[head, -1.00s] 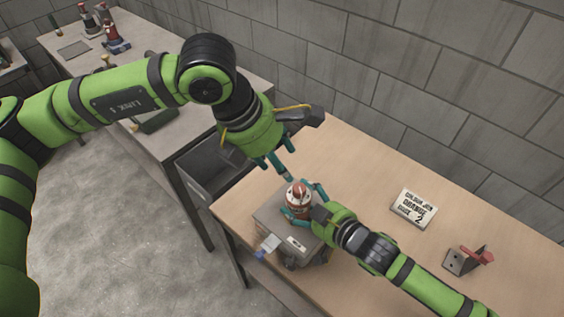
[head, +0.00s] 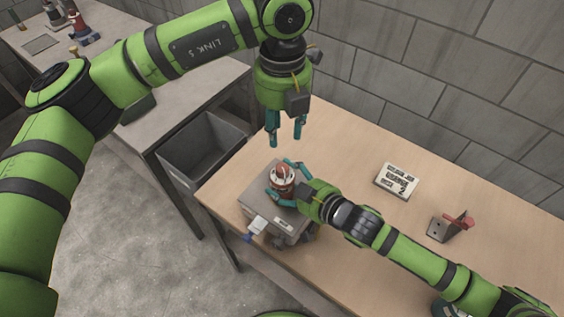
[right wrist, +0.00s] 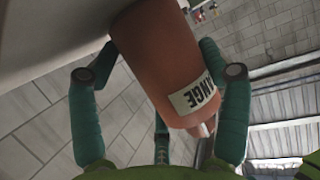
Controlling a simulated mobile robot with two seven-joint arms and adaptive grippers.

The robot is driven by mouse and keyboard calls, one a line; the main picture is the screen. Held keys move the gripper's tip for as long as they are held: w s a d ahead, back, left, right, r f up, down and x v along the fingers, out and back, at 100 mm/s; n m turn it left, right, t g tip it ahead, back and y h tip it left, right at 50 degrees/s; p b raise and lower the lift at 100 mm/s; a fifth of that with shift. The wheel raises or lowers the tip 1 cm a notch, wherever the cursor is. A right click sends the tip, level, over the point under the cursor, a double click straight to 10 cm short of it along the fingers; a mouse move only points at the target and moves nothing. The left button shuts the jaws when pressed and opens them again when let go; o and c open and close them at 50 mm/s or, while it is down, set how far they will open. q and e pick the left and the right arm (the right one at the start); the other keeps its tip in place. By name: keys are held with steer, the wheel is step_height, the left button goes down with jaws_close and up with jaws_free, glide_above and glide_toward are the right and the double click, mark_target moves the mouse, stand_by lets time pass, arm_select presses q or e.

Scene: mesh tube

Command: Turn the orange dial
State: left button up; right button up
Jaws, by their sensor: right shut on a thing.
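The orange dial (head: 282,178) stands on top of a grey box (head: 263,205) near the table's left end. In the right wrist view the orange dial (right wrist: 160,60) is a cylinder with a white label partly reading "NGE". My right gripper (head: 281,182) is shut on the dial, with its teal fingers around the sides. It also shows in the right wrist view (right wrist: 160,85). My left gripper (head: 286,140) points down above the table, behind and above the dial. Its two fingers are apart and empty.
A sign block (head: 397,181) with "ORANGE" and "2" lies on the wooden table (head: 345,150). A grey bracket with a red part (head: 450,226) stands farther right. A grey bin (head: 203,153) is left of the table. The tabletop behind the box is clear.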

mark_target(282, 167)
arm_select(q)
step_height(282, 167, down, 12)
steer(key=shift+a+r, duration=0.1)
stand_by(0.4)
jaws_close()
